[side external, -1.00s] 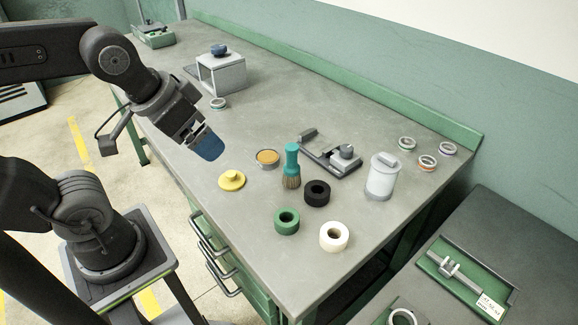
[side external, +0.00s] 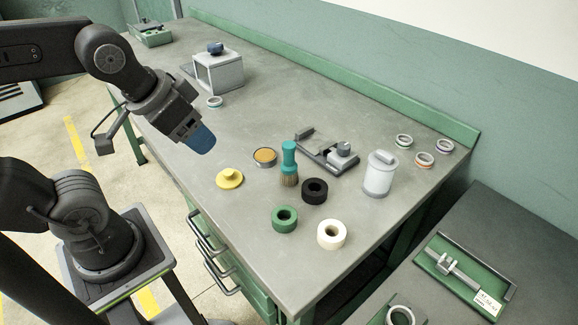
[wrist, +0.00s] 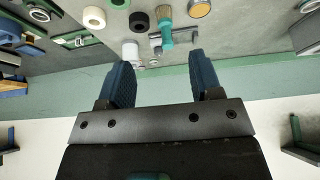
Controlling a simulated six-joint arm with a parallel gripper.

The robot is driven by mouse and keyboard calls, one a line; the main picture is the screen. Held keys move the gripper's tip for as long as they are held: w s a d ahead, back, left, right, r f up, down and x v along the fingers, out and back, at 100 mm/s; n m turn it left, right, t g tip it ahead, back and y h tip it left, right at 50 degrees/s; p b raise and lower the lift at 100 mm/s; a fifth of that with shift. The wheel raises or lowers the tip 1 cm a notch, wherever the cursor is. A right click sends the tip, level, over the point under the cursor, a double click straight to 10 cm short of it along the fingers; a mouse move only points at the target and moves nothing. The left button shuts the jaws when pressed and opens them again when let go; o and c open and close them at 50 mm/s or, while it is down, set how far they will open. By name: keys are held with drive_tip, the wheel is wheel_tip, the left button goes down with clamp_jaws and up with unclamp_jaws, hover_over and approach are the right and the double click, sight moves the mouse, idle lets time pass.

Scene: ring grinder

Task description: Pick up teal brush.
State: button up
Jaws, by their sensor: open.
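The teal brush (side external: 289,159) stands upright on the grey workbench, its teal handle up and its brown bristles down. In the wrist view the teal brush (wrist: 166,32) shows beyond the fingertips, near the top edge. My gripper (side external: 200,140) is above the bench, to the left of the brush and apart from it. In the wrist view my gripper (wrist: 158,62) has its two blue fingers spread wide with nothing between them.
Close around the brush are a black ring (side external: 314,191), a tin with an orange top (side external: 264,157), a yellow knobbed disc (side external: 229,179), a grey fixture (side external: 328,156), a green roll (side external: 284,219) and a white roll (side external: 331,235). A white canister (side external: 379,174) stands right. The bench's left middle is clear.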

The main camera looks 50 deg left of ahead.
drive_tip(key=n+g, duration=0.6)
drive_tip(key=n, duration=1.4)
hover_over(289, 144)
wheel_tip(289, 144, down, 2)
wheel_tip(289, 144, down, 14)
drive_tip(key=shift+r, duration=0.1)
drive_tip(key=shift+c, duration=0.4)
drive_tip(key=c, duration=0.9)
